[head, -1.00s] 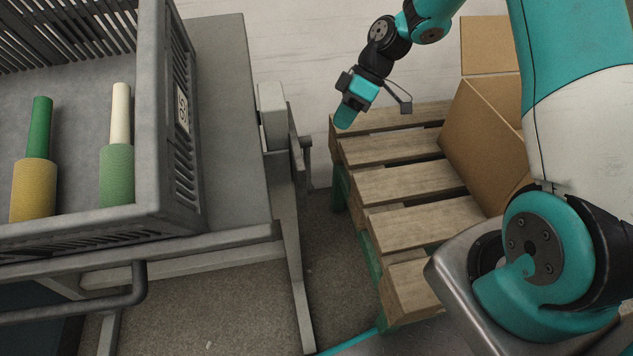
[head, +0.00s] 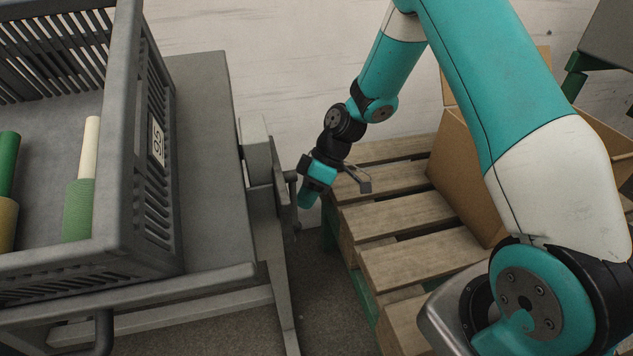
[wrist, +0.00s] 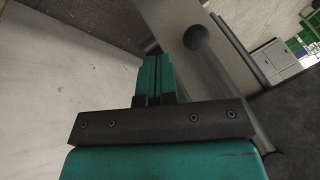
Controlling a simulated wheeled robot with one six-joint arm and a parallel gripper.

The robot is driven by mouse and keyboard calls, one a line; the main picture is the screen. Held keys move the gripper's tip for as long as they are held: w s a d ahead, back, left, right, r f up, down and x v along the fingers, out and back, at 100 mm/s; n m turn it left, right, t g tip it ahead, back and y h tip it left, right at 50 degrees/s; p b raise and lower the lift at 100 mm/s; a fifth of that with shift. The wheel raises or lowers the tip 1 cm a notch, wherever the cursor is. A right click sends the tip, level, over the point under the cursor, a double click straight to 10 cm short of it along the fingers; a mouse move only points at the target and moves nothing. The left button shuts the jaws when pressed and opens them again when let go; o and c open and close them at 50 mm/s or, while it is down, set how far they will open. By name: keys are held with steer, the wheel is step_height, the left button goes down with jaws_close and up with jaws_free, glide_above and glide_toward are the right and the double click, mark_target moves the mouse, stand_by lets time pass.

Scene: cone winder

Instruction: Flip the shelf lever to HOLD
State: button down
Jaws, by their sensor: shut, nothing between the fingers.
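The grey shelf lever (head: 291,188) sits at the right end of the shelf (head: 205,150), beside a grey box-shaped housing (head: 256,150). Its lower part is partly hidden by my gripper (head: 306,197), which is close at its right side. In the wrist view a dark round knob (wrist: 195,37) shows just ahead and to the right of my gripper (wrist: 155,62); it appears to be the lever's end. The teal fingers are together and empty. I cannot tell whether they touch the lever. No HOLD marking is readable.
A grey slatted crate (head: 120,215) with yarn cones (head: 79,210) stands on the shelf. A wooden pallet (head: 400,215) with a cardboard box (head: 465,180) lies to the right. A pale wall (head: 280,60) is behind. A narrow floor gap separates shelf and pallet.

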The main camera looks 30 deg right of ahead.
steer(key=shift+s+a+f, duration=0.15)
steer(key=shift+s+a, duration=0.3)
steer(key=shift+s, duration=0.05)
steer(key=shift+s+a+f, duration=0.15)
steer(key=shift+s+a, duration=0.25)
steer(key=shift+s, duration=0.1)
steer(key=shift+s, duration=0.15)
